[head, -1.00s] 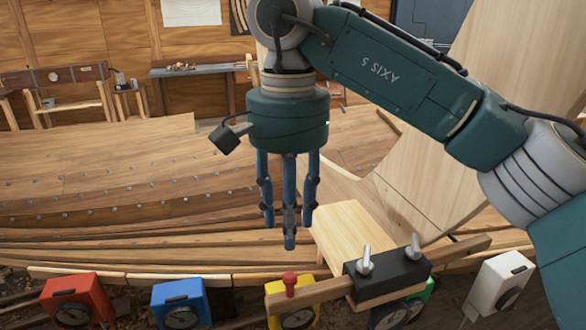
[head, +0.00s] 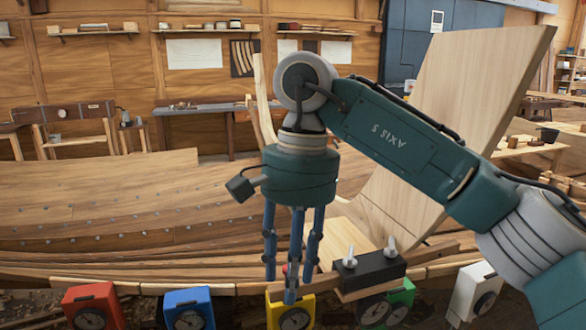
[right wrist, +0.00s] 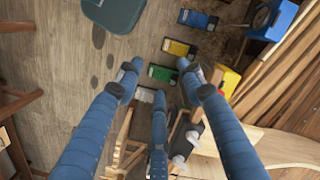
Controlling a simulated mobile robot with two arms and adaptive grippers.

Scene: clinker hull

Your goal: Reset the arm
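My right arm (head: 400,140), dark green and marked AXIS 5, comes in from the right of the head view and bends down at the wrist. My right gripper (head: 291,278) hangs from it with three blue fingers pointing down, apart and empty. In the head view its fingertips overlap a yellow box (head: 275,316) and the end of a wooden bar. The right wrist view also shows the fingers (right wrist: 160,88) spread, with nothing between them. My left arm and gripper are not in view.
A black clamp block (head: 370,272) with two pale wing bolts sits right of the fingers. Red (head: 92,305), blue (head: 188,306), green (head: 402,298) and white (head: 475,290) boxes line the front. The planked hull (head: 110,210) lies behind; a tall curved wooden piece (head: 480,90) rises at right.

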